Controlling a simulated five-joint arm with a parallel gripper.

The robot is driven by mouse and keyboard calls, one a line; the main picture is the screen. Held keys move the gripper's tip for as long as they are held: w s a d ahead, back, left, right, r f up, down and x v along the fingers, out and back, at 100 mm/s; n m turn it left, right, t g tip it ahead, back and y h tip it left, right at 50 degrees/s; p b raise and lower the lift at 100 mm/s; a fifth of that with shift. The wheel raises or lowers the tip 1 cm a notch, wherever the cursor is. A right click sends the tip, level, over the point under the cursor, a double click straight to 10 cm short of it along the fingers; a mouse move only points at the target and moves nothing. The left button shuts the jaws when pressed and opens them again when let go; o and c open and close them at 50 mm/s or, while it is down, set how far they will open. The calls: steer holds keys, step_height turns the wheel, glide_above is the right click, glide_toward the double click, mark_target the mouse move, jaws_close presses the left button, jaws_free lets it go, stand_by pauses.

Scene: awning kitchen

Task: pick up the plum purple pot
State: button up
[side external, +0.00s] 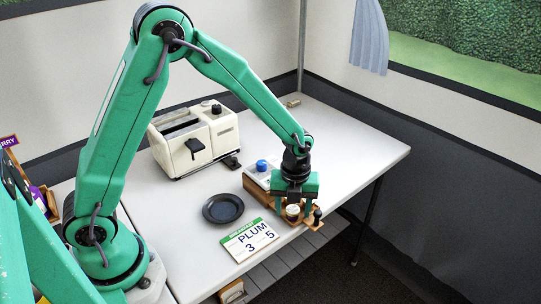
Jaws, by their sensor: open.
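My gripper (296,210) points down at the front right of the white table, its green fingers apart. A small pot with a pale cream lid (292,211) shows between the fingers, at a wooden tray (262,194). The fingers hide most of its body, so I cannot tell its colour or whether the fingers touch it. No pot is clearly seen as plum purple.
A blue-topped item (262,165) stands behind the tray, and a dark peg (317,216) stands right of my gripper. A dark round dish (223,208) and a cream toaster (194,139) are to the left. The table's right part (360,150) is clear.

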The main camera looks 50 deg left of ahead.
mark_target(293, 210)
steer(key=c, duration=1)
steer(key=shift+r, duration=0.2)
steer(key=shift+r, duration=0.45)
step_height(293, 210, up, 3)
steer(key=shift+d+r, duration=0.1)
steer(key=s+d+r, duration=0.6)
steer(key=s+d, duration=0.2)
steer(key=shift+d+r, duration=0.15)
steer(key=shift+r, duration=0.15)
